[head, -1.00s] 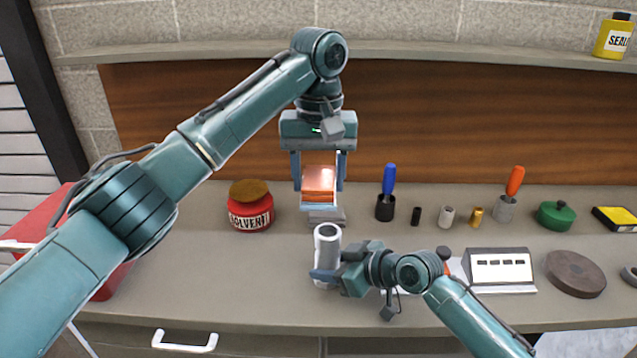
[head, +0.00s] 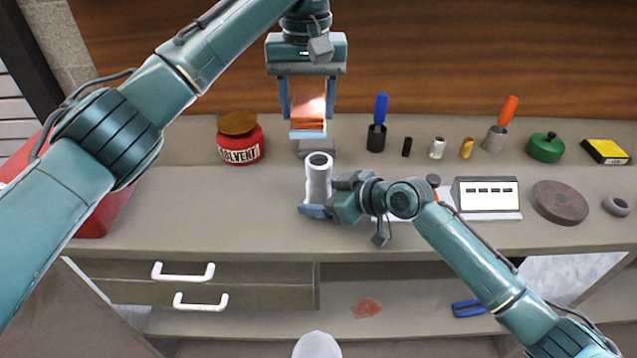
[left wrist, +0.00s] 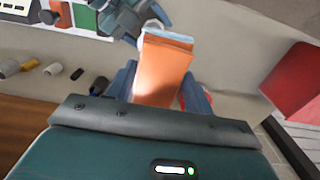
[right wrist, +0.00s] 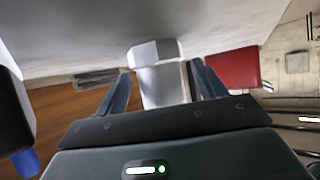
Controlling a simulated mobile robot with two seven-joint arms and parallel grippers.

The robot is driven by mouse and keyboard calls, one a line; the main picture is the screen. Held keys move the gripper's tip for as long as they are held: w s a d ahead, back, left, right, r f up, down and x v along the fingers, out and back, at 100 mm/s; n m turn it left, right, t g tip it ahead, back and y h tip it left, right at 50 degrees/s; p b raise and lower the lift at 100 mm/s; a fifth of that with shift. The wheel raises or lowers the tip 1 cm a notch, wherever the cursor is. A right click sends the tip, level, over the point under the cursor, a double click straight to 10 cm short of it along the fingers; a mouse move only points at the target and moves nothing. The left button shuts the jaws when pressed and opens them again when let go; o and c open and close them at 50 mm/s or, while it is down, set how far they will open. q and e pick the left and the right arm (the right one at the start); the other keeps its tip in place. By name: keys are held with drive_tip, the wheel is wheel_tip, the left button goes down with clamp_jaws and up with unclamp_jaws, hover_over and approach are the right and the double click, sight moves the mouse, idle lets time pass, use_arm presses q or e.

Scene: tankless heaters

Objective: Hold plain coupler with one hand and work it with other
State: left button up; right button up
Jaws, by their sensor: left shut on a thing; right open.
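A pale grey hollow cylinder (head: 318,180), which looks like the plain coupler, stands upright near the bench front. In the right wrist view its faceted end (right wrist: 160,55) shows between the jaws. My right gripper (head: 316,211) is open, with its fingers on either side of the cylinder low down; contact is not clear. My left gripper (head: 308,118) is shut on an orange block (head: 308,106) with a blue lower edge, held above the bench behind the cylinder. The block also shows in the left wrist view (left wrist: 163,72).
A small grey block (head: 317,150) lies below the orange block. A red solvent jar (head: 240,140) is to the left. A blue-handled tool (head: 380,108), small cylinders (head: 437,148), a white switch box (head: 487,194) and a brown disc (head: 560,202) are to the right.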

drive_tip(key=v, duration=1.1)
drive_tip(key=shift+s+d+r, duration=0.15)
drive_tip(key=shift+s+d, duration=0.1)
drive_tip(key=shift+d, duration=0.05)
